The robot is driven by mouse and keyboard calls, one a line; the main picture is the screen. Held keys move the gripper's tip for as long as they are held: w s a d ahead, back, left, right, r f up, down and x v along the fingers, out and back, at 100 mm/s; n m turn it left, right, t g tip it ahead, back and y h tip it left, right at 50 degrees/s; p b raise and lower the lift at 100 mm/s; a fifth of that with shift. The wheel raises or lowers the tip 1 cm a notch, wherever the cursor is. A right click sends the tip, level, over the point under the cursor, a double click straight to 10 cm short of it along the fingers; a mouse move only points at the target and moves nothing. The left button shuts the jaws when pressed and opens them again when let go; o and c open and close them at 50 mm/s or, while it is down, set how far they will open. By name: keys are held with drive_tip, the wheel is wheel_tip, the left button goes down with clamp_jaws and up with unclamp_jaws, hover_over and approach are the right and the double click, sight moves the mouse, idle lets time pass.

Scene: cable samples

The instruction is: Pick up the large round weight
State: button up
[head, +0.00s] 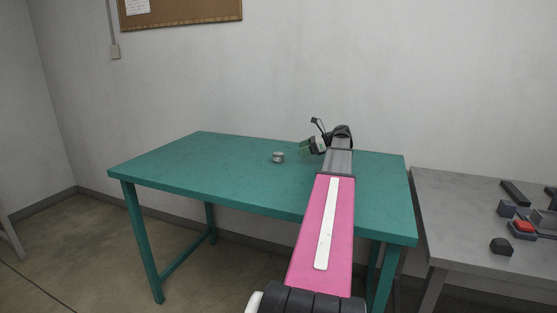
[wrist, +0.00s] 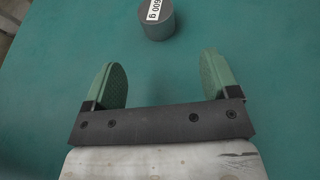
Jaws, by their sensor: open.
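The large round weight (head: 278,157) is a short grey cylinder standing upright on the green table (head: 170,163), left of my gripper in the head view. In the wrist view the weight (wrist: 158,22) shows at the top, with a white label reading "600 g", partly cut off by the frame edge. My gripper (head: 304,149) is at the end of my arm over the table. In the wrist view its two green fingers (wrist: 161,80) are apart with nothing between them, and the weight lies beyond the fingertips, roughly in line with the gap.
The green table is otherwise bare around the weight. A grey table (head: 460,205) stands at the right, with a black block (head: 501,246), a red piece (head: 524,226) and several dark objects on it.

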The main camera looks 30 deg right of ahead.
sight(281, 154)
drive_tip(key=x, duration=0.5)
drive_tip(key=shift+a+r+x, duration=0.1)
drive_tip(key=shift+r+x, duration=0.05)
drive_tip(key=shift+x, duration=0.75)
drive_tip(key=shift+a+r+x, duration=0.1)
drive_tip(key=shift+r+x, duration=0.05)
drive_tip(key=shift+x, duration=0.7)
drive_tip(key=shift+a+r+x, duration=0.1)
drive_tip(key=shift+r+x, duration=0.1)
drive_tip(key=shift+x, duration=0.7)
drive_tip(key=c, duration=1.4)
drive_tip(key=shift+r, duration=0.15)
wheel_tip(281, 154, up, 4)
drive_tip(key=shift+r, duration=0.1)
drive_tip(key=s+a+r, duration=0.6)
drive_tip(key=s+a, duration=0.1)
drive_tip(key=a, duration=0.1)
drive_tip(key=shift+s+a+r, duration=0.3)
drive_tip(key=shift+s, duration=0.1)
